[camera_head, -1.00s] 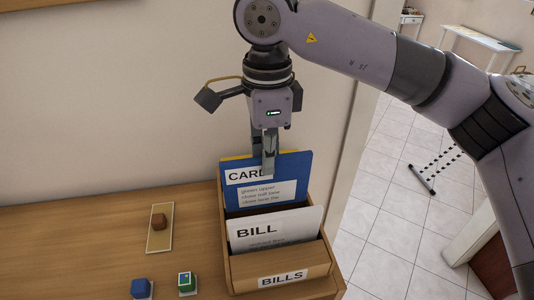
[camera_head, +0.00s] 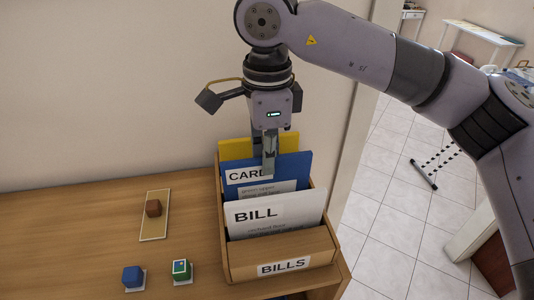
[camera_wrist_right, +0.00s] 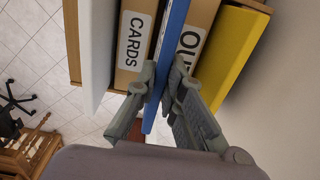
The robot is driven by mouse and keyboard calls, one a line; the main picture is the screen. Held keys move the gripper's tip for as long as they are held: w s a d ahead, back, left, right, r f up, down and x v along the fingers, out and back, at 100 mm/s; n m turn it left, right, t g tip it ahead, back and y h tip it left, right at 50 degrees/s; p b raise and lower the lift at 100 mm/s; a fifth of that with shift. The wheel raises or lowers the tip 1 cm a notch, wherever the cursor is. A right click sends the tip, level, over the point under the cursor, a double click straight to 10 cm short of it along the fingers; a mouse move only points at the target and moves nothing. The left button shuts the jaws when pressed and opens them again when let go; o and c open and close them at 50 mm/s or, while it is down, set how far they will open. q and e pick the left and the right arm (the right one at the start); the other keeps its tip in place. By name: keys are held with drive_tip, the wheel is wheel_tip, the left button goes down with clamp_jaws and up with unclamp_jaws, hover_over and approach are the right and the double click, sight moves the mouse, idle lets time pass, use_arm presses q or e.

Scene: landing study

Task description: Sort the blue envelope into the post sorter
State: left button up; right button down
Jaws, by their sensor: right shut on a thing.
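My right gripper (camera_head: 268,172) is shut on the top edge of the blue envelope (camera_head: 296,168), which carries a white label starting "CARD". The envelope stands upright in the wooden post sorter (camera_head: 317,247), its lower part hidden. In the right wrist view, the fingers (camera_wrist_right: 161,92) pinch the blue envelope (camera_wrist_right: 172,38) between the panel labelled "CARDS" (camera_wrist_right: 133,42) and a panel whose label starts "OU" (camera_wrist_right: 200,35). A white "BILL" envelope (camera_head: 302,214) stands in front, behind the "BILLS" label. A yellow envelope (camera_head: 232,149) stands at the back. My left gripper is out of view.
The sorter stands near the right end of the wooden table (camera_head: 90,245). Left of it are a blue cube (camera_head: 133,274), a green cube (camera_head: 181,268) and a brown block on a flat tray (camera_head: 154,226). A wall rises behind.

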drive_tip(key=shift+f+b, duration=0.45)
drive_tip(key=shift+f, duration=0.25)
drive_tip(key=c, duration=1.6)
unclamp_jaws()
drive_tip(key=shift+r, duration=0.1)
drive_tip(key=shift+o, duration=0.2)
drive_tip(key=shift+o, duration=1)
drive_tip(key=shift+r+p, duration=3.5)
drive_tip(key=shift+r, duration=2)
